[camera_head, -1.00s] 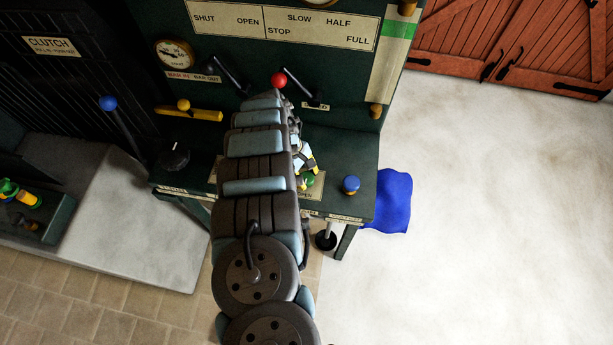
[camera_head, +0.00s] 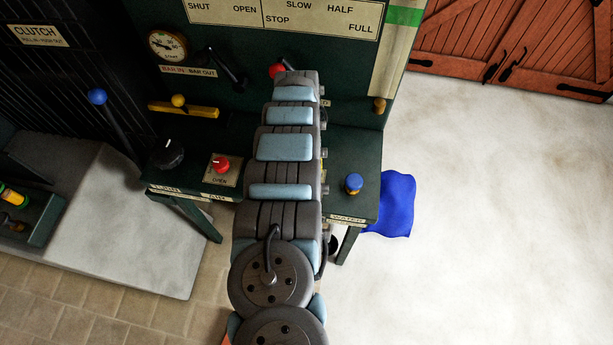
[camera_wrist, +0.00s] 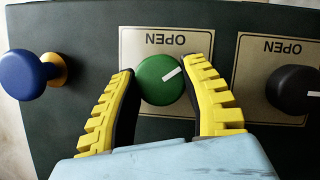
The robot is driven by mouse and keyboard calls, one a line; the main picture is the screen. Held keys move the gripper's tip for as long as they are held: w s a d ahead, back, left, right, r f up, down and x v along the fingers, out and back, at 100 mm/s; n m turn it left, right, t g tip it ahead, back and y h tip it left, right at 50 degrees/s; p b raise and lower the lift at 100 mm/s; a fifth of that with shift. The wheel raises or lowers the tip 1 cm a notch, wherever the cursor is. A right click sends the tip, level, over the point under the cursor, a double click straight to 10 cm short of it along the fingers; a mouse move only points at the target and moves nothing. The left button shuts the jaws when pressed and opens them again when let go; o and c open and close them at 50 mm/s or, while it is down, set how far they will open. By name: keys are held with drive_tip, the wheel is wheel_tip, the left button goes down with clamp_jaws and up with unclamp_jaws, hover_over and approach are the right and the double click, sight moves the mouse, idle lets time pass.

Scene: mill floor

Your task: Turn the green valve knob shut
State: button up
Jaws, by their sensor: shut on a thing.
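The green valve knob (camera_wrist: 158,82) is round with a white pointer line, on a tan plate (camera_wrist: 136,47) whose OPEN label appears upside down in the wrist view. The pointer slants toward the upper right there. My gripper (camera_wrist: 162,80) has its two yellow, ridged fingers on either side of the knob, closed against it. In the head view my arm hides the green knob and the gripper.
In the wrist view a blue knob (camera_wrist: 28,75) stands left of the fingers and a black knob (camera_wrist: 292,90) right. In the head view, a red knob (camera_head: 221,165) and black dial (camera_head: 169,153) sit left of my arm. A red-balled lever (camera_head: 278,70) rises behind.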

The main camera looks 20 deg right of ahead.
drive_tip(key=m, duration=0.2)
drive_tip(key=m+y+b, duration=0.1)
drive_tip(key=m, duration=0.1)
drive_tip(key=shift+f+m+t+y, duration=0.1)
drive_tip(key=shift+m+t+y, duration=0.6)
drive_tip(key=shift+m+y, duration=0.1)
drive_tip(key=shift+m, duration=1.3)
drive_tip(key=o, duration=1.2)
drive_tip(key=shift+s+a, duration=0.1)
drive_tip(key=shift+o, duration=0.2)
drive_tip(key=shift+r, duration=0.2)
drive_tip(key=v, duration=1.2)
drive_tip(key=shift+s+f, duration=0.1)
